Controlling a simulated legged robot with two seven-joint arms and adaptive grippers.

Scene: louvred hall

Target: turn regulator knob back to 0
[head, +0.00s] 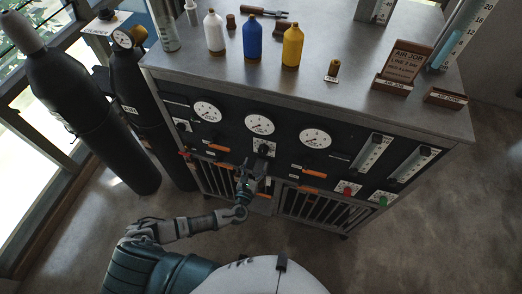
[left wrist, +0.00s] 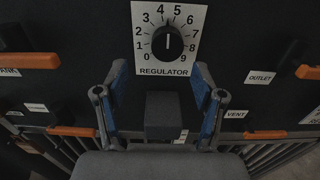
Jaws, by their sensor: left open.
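The regulator knob (left wrist: 167,43) is black and round on a white dial plate (left wrist: 143,57) labelled REGULATOR, with numbers 0 to 9. Its white pointer line points up, between 4 and 5. In the head view the knob (head: 264,149) is on the dark front panel below the middle gauge. My left gripper (left wrist: 159,72) is open, with blue-padded fingers spread to either side just below the knob in the picture. It appears apart from the knob and holds nothing. In the head view the left gripper (head: 252,172) is in front of the panel. My right gripper is not in view.
Orange handles (left wrist: 31,61) flank the dial, with more below, near the VENT label (left wrist: 235,115). Several gauges (head: 259,124) line the panel. Bottles (head: 252,38) and signs stand on the bench top. Black gas cylinders (head: 90,110) stand at left. The floor in front is clear.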

